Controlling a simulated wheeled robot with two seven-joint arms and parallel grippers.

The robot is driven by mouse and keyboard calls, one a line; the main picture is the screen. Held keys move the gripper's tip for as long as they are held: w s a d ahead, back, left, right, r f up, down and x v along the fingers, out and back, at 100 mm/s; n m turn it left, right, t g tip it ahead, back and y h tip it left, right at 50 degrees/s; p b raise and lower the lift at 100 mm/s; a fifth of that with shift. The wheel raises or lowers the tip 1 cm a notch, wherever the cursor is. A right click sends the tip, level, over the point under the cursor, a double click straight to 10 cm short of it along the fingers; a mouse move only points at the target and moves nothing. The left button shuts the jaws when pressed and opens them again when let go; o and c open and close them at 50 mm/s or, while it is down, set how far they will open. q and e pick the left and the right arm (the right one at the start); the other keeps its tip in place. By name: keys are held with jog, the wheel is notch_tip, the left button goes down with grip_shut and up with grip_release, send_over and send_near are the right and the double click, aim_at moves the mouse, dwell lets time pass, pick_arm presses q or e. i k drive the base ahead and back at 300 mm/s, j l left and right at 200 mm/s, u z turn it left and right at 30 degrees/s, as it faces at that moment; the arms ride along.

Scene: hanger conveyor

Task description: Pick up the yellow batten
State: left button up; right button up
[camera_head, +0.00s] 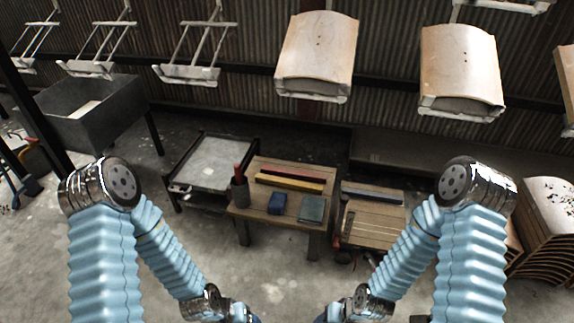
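The yellow batten (290,184) lies flat on a small wooden table (252,216), running left to right. A dark red batten (293,172) lies just behind it, roughly parallel. Both of my arms reach down to the bottom edge of the picture, in front of the table. My left and right grippers are out of view below that edge. Nothing of mine touches the yellow batten.
A dark cup (240,192) with red items, a blue block (277,203) and a grey-green block (312,208) share the table. A grey-topped cart (212,163) stands left, another wooden table (372,222) right. Hangers with curved wooden panels (318,50) hang behind.

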aim_at(261, 178)
jog(key=i+j+z, duration=0.4)
jog(key=j, duration=0.2)
jog(key=j+z, duration=0.2)
jog(key=i+j+z, duration=0.2)
jog(key=j, duration=0.25)
jog(key=k, duration=0.1)
